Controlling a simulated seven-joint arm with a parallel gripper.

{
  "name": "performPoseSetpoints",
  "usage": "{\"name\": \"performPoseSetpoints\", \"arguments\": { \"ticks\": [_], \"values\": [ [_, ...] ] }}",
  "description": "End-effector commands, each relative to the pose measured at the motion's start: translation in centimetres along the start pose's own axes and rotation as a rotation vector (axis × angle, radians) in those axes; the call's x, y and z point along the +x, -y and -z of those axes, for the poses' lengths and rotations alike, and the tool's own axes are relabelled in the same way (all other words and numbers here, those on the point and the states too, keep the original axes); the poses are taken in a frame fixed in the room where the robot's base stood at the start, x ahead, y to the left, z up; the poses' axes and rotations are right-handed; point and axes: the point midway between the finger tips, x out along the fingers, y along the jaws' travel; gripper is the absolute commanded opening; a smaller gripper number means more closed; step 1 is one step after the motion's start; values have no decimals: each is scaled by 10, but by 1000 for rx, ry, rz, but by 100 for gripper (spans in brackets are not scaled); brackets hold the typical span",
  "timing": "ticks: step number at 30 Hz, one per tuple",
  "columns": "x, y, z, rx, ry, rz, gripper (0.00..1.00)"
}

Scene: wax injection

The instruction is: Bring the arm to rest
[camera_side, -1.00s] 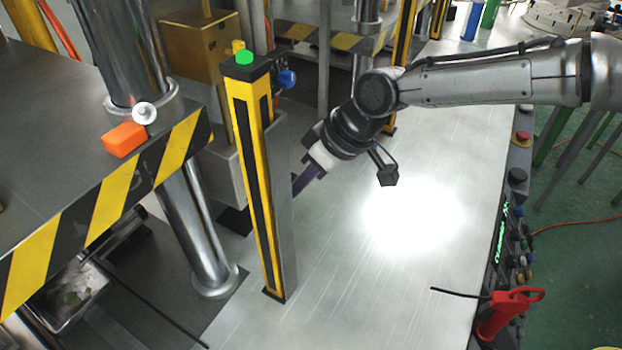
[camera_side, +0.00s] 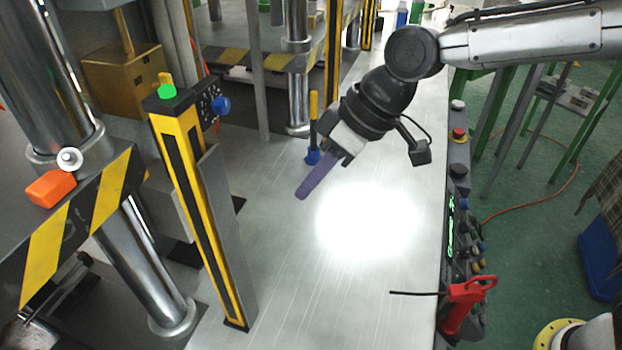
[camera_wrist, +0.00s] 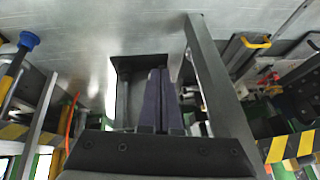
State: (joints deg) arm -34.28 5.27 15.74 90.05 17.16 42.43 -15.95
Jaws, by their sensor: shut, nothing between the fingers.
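My gripper (camera_side: 304,192) hangs above the metal table (camera_side: 290,280) in the side view, its purple fingers pointing down and to the left. The fingers are together with nothing between them. In the wrist view the two purple fingers (camera_wrist: 158,90) lie side by side. My gripper is apart from the yellow and black post (camera_side: 200,215), to the right of it. My arm reaches in from the upper right.
A blue-footed tool with a yellow handle (camera_side: 313,130) stands just behind my gripper. A red-handled tool (camera_side: 468,300) is at the table's right edge, below the control panel (camera_side: 456,225). An orange block (camera_side: 50,188) sits on the press at left. The table's front middle is clear.

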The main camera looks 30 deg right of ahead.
Motion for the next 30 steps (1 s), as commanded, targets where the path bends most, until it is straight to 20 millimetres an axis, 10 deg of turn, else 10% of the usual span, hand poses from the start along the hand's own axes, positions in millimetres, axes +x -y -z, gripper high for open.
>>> {"name": "performPoseSetpoints", "arguments": {
  "ticks": [17,23,30],
  "values": [
    [-5,-8,1,14,-10,-9,0],
    [-83,-55,-1,93,-135,-92,0],
    [-184,-100,-100,251,-207,-272,0]
  ]
}}
